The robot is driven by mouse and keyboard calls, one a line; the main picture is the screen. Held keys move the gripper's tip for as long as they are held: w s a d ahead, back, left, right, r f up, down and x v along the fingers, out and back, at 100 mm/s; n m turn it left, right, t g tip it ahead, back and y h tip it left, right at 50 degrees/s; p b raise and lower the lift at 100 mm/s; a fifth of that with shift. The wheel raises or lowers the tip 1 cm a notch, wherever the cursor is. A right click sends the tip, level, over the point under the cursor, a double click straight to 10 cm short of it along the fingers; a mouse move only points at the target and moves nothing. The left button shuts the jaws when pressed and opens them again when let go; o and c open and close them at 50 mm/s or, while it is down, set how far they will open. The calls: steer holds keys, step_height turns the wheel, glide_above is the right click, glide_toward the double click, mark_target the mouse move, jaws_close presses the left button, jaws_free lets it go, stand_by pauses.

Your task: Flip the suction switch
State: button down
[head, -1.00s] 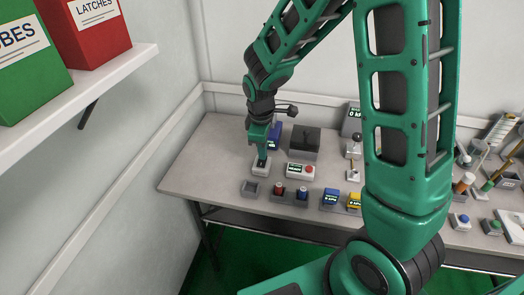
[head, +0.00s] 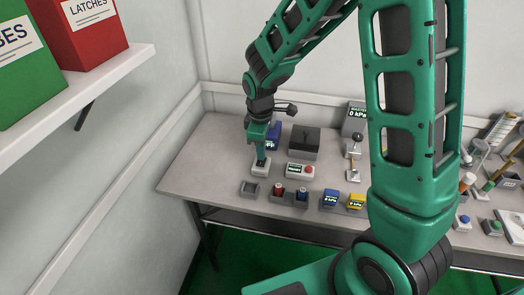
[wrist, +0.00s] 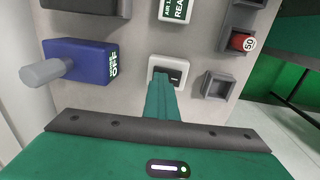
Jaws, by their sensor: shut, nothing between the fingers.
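A small white switch box (wrist: 155,66) with a dark rocker (wrist: 176,77) lies on the table; it also shows in the head view (head: 260,170). My gripper (wrist: 163,86) is shut and empty, its fingertips over the left part of the rocker. The fingers hide part of the switch, and I cannot tell whether they touch it. A blue box (wrist: 88,62) with a grey cylindrical nozzle stands left of the switch in the wrist view. Its small display ends in "OFF"; the upper line is too blurred to read. It is partly behind my gripper in the head view (head: 273,138).
A dark box (head: 304,142) stands behind. A shelf (head: 105,80) is at left.

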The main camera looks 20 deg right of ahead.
mark_target(261, 164)
steer(key=shift+s+a+f, duration=0.15)
steer(key=shift+s+a, duration=0.05)
steer(key=shift+s, duration=0.65)
step_height(261, 164, up, 14)
steer(key=shift+s+a, duration=0.25)
steer(key=shift+s, duration=0.05)
steer(key=s+d+r+m, duration=0.3)
steer(key=s+d+m, duration=0.75)
steer(key=d, duration=0.55)
steer(key=s+d+f+m, duration=0.1)
steer(key=s+d+m, duration=0.1)
steer(key=s, duration=0.6)
steer(key=s+d+m, duration=0.3)
steer(key=s+m, duration=0.2)
steer(key=s, duration=0.3)
steer(key=shift+d+f+g+y, duration=0.3)
steer(key=shift+f+g, duration=0.1)
